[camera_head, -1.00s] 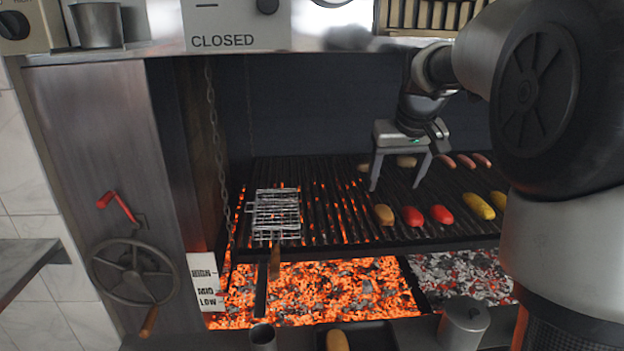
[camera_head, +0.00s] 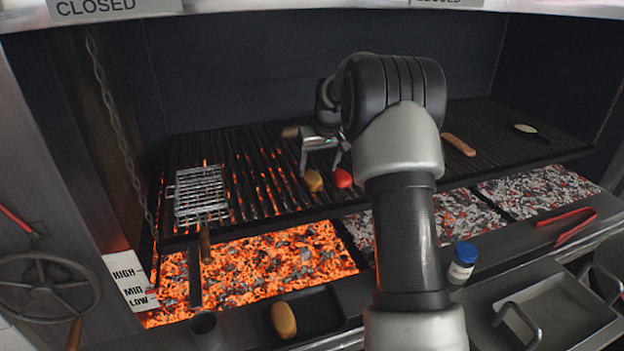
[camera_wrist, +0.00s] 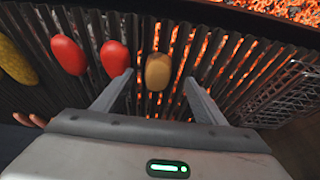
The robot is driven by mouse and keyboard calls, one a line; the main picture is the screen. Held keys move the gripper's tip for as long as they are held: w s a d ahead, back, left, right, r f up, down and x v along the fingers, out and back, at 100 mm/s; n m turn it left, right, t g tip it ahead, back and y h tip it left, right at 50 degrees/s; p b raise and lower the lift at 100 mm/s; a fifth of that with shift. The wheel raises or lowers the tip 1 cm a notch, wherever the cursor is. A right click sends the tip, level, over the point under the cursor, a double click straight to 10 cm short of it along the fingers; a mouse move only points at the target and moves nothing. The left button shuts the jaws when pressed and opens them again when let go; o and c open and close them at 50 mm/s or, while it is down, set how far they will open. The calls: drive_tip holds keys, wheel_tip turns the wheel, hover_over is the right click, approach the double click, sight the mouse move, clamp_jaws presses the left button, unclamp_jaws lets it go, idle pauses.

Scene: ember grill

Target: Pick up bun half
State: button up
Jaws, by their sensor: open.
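A tan bun half (camera_head: 313,181) lies on the grill grate (camera_head: 259,205). In the wrist view the bun half (camera_wrist: 158,71) lies ahead of the gap between the fingers, a little left of centre. My gripper (camera_head: 319,172) is open and empty, with its fingers pointing down toward the grate close to the bun half. In the wrist view its two fingers (camera_wrist: 161,97) are spread on either side. Another tan bun half (camera_head: 290,132) lies farther back on the grate, and one more (camera_head: 283,319) lies in the dark tray at the front.
A red tomato-like piece (camera_head: 341,178) lies just right of the bun half; another red piece (camera_wrist: 67,54) shows beyond it. A wire grill basket (camera_head: 200,195) rests on the left of the grate. Glowing coals (camera_head: 270,265) lie below. A blue-capped jar (camera_head: 462,262) stands on the front ledge.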

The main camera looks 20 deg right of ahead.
sight(314, 179)
drive_tip(key=shift+w+p+x, duration=0.15)
drive_tip(key=shift+p+x, duration=0.15)
drive_tip(key=shift+x, duration=1.35)
drive_tip(key=shift+w+p+x, duration=0.2)
drive_tip(key=shift+p+x, duration=0.05)
drive_tip(key=shift+x, duration=1.35)
drive_tip(key=shift+d+r, duration=0.1)
drive_tip(key=c, duration=1.1)
